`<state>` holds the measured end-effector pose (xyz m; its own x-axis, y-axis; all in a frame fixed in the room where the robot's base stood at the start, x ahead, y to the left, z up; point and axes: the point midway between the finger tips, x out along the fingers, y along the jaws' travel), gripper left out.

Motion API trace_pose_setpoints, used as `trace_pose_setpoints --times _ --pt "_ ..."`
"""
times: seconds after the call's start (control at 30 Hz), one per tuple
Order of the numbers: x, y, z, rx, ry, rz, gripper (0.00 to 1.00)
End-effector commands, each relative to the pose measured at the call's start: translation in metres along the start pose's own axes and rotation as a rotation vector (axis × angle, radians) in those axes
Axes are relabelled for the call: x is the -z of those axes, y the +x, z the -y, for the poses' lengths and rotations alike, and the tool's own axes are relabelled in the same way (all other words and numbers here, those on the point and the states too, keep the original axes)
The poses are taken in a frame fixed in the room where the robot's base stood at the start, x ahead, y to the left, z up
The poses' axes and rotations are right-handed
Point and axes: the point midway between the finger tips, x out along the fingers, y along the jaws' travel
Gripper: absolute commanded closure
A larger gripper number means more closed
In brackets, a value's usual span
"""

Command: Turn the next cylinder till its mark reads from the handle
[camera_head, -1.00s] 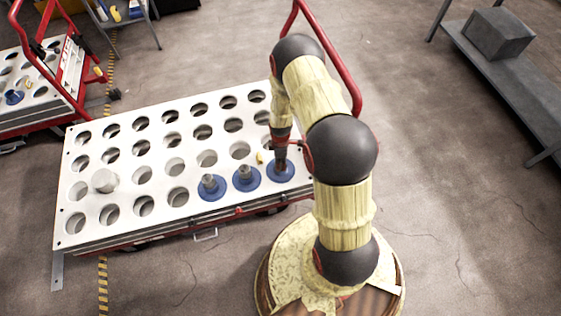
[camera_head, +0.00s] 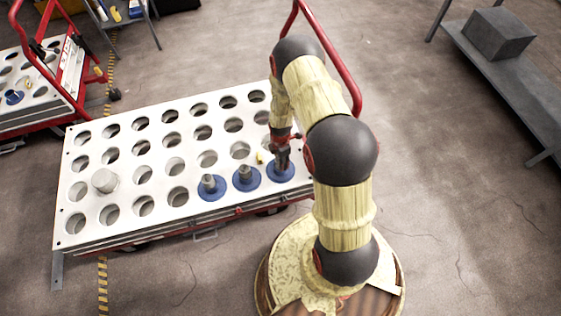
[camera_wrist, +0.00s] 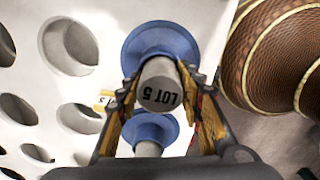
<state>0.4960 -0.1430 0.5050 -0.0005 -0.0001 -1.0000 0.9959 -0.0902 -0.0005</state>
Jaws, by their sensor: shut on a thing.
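Three grey cylinders with blue round flanges stand in the near row of the white cart top (camera_head: 67,232): a left one (camera_head: 210,187), a middle one (camera_head: 246,178) and a right one (camera_head: 281,172). My gripper (camera_head: 282,158) is shut on the right cylinder, pointing down from above. In the wrist view the fingers flank the held cylinder's grey top (camera_wrist: 160,85), which carries a black mark, "LOT 5", upside down in that picture. Its blue flange (camera_wrist: 158,42) shows behind, and another flanged cylinder (camera_wrist: 150,130) shows below it. The cart's red handle (camera_head: 345,75) rises at the right end, partly behind my arm.
A small yellow piece (camera_head: 260,157) lies on the cart top near the middle cylinder. A plain pale cylinder (camera_head: 105,181) stands at the left. Many holes are empty. A second cart (camera_head: 40,95) is at upper left, a grey bench (camera_head: 520,85) at right.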

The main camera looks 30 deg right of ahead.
Motion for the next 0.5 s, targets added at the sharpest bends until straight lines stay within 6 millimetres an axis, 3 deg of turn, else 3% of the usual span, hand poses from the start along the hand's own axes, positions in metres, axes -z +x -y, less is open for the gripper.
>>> trace_pose_setpoints --times 0.07,0.1,0.5 --pt "-0.0001 -0.0006 -0.0007 -0.001 0.001 0.0 1.0" --pt "-0.0002 -0.0006 -0.0007 -0.001 0.001 0.0 0.62" --pt "0.0 -0.0001 -0.0001 0.0 0.003 0.0 0.42"
